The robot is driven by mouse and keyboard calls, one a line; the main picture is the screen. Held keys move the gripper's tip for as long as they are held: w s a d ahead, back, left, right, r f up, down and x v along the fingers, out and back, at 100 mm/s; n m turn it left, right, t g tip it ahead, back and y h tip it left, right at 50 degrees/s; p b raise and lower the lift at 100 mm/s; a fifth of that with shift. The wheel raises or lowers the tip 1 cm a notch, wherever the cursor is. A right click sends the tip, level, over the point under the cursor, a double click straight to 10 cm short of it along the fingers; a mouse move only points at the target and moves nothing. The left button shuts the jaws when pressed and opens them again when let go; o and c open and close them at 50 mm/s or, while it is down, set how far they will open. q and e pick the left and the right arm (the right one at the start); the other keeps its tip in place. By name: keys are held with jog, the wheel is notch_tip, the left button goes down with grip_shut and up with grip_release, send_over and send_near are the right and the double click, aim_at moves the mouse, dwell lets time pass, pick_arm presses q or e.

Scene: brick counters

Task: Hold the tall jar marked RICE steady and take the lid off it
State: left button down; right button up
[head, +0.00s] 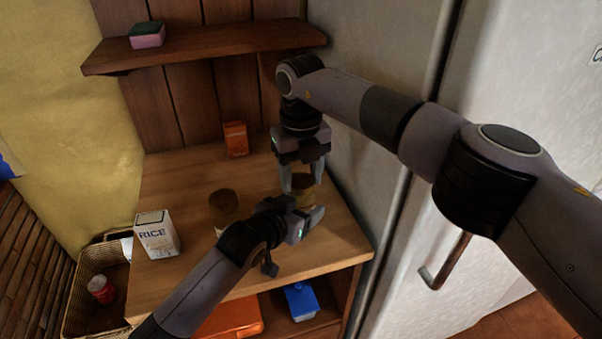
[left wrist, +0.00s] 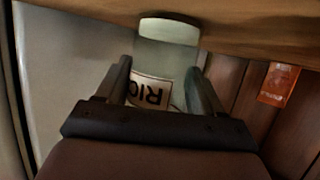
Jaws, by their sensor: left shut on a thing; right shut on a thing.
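The jar (head: 306,197) stands on the wooden counter near its right side, mostly hidden by my grippers. In the left wrist view, which is upside down, the clear jar (left wrist: 165,55) shows a white label with part of the word RICE. My left gripper (head: 307,220) is shut on the jar's body, one finger on each side. My right gripper (head: 301,188) points down from above, shut on the brownish lid (head: 302,180) at the jar's top. I cannot tell whether the lid is still seated.
A white carton marked RICE (head: 157,239) stands at the counter's left. A dark round-topped object (head: 223,202) is left of the jar. An orange box (head: 235,139) is at the back. The fridge (head: 375,130) closes off the right. A wicker basket (head: 68,284) is left of the counter.

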jog(key=o, duration=1.1)
jog(key=shift+c, duration=0.2)
jog(key=shift+o, duration=0.5)
jog(key=shift+s+a, duration=0.1)
jog(key=shift+a, duration=0.05)
